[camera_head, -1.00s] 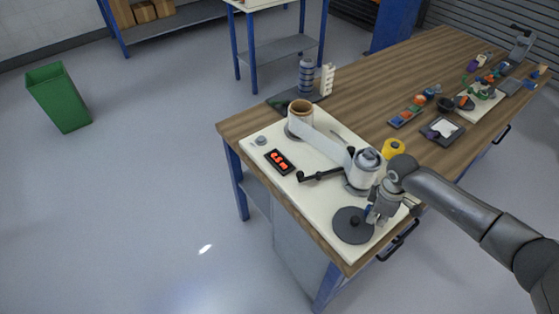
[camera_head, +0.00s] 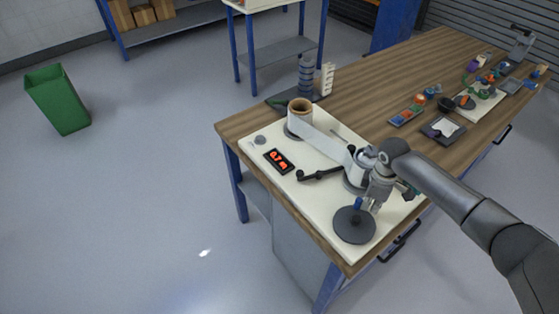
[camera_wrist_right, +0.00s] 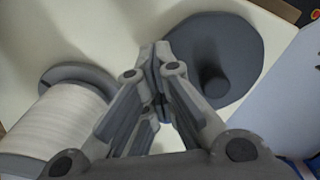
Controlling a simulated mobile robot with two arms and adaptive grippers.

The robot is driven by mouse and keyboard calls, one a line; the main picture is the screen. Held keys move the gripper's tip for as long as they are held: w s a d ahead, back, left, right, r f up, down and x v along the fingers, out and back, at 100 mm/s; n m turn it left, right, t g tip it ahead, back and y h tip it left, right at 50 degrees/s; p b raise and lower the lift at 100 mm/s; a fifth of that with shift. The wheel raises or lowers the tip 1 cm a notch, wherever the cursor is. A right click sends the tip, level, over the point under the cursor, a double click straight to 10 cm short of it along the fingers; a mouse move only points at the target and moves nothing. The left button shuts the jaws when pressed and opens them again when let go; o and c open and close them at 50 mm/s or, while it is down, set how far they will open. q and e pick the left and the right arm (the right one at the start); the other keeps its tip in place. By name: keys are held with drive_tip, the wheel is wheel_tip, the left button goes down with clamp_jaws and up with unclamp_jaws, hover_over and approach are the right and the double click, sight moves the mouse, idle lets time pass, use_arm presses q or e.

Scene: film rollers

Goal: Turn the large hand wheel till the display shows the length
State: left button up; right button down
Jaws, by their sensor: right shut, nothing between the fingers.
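The large hand wheel (camera_head: 355,226) is a dark grey disc with a central hub, at the near end of the cream board. It also shows in the right wrist view (camera_wrist_right: 235,48). A small blue upright piece (camera_head: 358,203) stands at its back edge. My right gripper (camera_head: 374,207) is shut and empty at the wheel's back right edge; in the wrist view its fingers (camera_wrist_right: 157,55) overlap the wheel's left side. I cannot tell whether they touch it. The display (camera_head: 279,161) shows orange characters that look like 0.7 m. My left gripper is out of view.
The cream board (camera_head: 320,203) carries a film roll (camera_head: 300,110), a film strip, a second roll (camera_head: 360,165) by my wrist and a black crank arm (camera_head: 320,174). Small parts and trays (camera_head: 443,130) lie farther right on the wooden table. The wheel is near the table's front corner.

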drive_tip(key=shift+w+a, duration=0.55)
drive_tip(key=shift+a, duration=0.15)
